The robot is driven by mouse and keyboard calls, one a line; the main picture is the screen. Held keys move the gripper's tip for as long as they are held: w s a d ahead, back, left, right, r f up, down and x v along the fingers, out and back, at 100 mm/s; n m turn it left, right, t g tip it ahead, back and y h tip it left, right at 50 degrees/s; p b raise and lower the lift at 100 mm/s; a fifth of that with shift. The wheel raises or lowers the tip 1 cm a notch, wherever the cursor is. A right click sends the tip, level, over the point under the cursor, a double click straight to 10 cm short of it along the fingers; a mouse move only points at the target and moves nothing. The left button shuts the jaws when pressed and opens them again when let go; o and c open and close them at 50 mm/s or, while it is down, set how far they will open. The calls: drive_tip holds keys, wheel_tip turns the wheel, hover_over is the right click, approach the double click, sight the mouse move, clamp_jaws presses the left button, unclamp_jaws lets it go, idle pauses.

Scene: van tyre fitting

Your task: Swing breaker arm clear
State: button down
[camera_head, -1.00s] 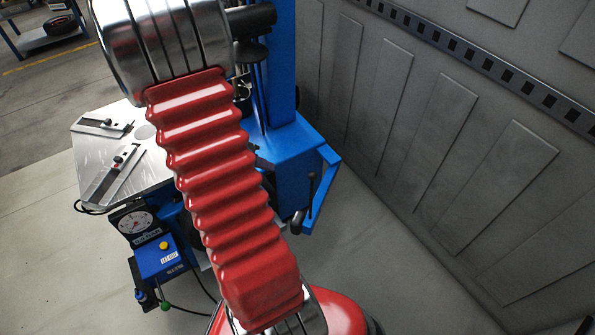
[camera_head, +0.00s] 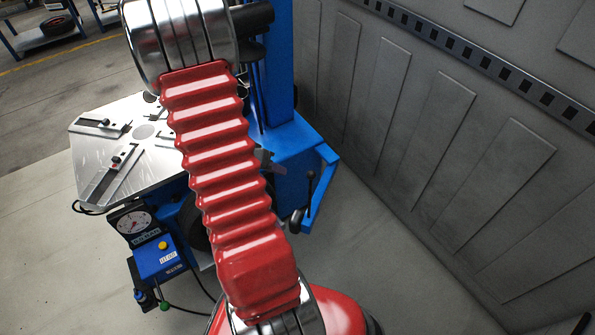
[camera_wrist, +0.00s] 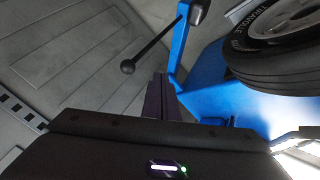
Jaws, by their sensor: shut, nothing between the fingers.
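The tyre changer's blue breaker arm (camera_head: 326,175) stands out at the right side of the machine in the head view, with a black lever (camera_head: 309,190) beside it. In the wrist view the blue breaker arm (camera_wrist: 181,38) runs along the upper middle, and a black rod with a ball knob (camera_wrist: 128,66) reaches left from its top. My gripper (camera_wrist: 159,82) shows as dark narrow fingers, shut and empty, below the knob and close to the blue arm. I cannot tell if they touch it. In the head view my red-sleeved arm hides part of the machine.
A tyre on a wheel (camera_wrist: 280,45) is at the wrist view's upper right. The clamping turntable (camera_head: 100,160) and pressure gauge (camera_head: 133,223) are left of my arm in the head view. A panelled grey wall (camera_head: 440,130) stands right, with bare floor between.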

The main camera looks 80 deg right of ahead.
drive_tip(key=s+d+f, duration=0.2)
drive_tip(key=s, duration=0.3)
drive_tip(key=shift+s, duration=0.3)
drive_tip(key=shift+s, duration=0.1)
